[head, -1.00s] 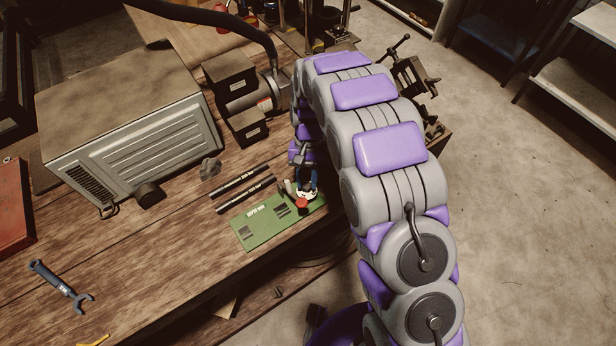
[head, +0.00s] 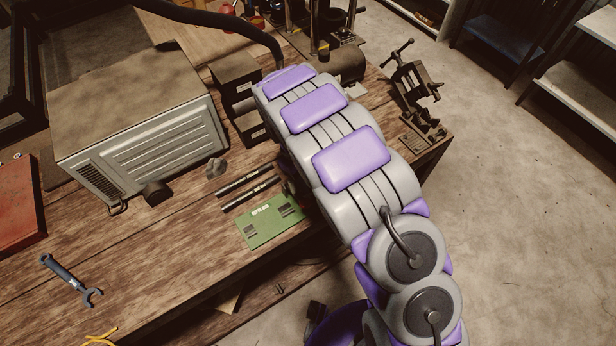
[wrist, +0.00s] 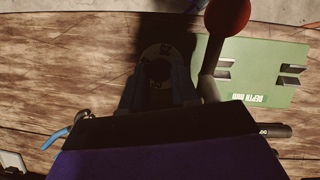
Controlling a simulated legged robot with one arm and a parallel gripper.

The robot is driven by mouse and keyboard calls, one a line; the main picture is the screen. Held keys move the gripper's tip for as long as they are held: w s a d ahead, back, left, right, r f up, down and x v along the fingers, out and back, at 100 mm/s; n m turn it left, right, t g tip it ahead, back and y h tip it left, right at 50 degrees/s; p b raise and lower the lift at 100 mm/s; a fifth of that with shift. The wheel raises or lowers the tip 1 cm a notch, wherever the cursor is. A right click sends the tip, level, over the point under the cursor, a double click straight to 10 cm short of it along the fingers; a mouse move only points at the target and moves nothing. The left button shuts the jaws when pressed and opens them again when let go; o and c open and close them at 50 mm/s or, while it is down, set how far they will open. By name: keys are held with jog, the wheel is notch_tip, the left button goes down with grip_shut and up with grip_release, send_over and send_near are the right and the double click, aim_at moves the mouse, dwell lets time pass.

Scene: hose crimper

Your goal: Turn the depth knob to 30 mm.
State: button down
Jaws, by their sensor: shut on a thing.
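The green plate (head: 270,222) with the "DEPTH MM" label lies on the bench in the head view. It is at the right in the wrist view (wrist: 265,70). In the wrist view my gripper (wrist: 157,72) is shut on a round part with pale marks, which looks like the depth knob (wrist: 155,52). Deep shadow covers it, so I cannot read its setting or where its pointer stands. A grey lever with a red ball (wrist: 228,15) rises just right of my gripper. In the head view my arm hides the gripper and the knob.
Two black rods (head: 248,187) lie just behind the green plate. A large grey cabinet (head: 140,135) stands at the left. A blue wrench (head: 70,279) lies at the front left. A vise (head: 412,75) stands at the right corner. The front left of the bench is mostly clear.

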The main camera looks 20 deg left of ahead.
jog(key=shift+s+n+t+p, duration=0.1)
jog(key=shift+n+t+p, duration=0.2)
jog(key=shift+n, duration=0.5)
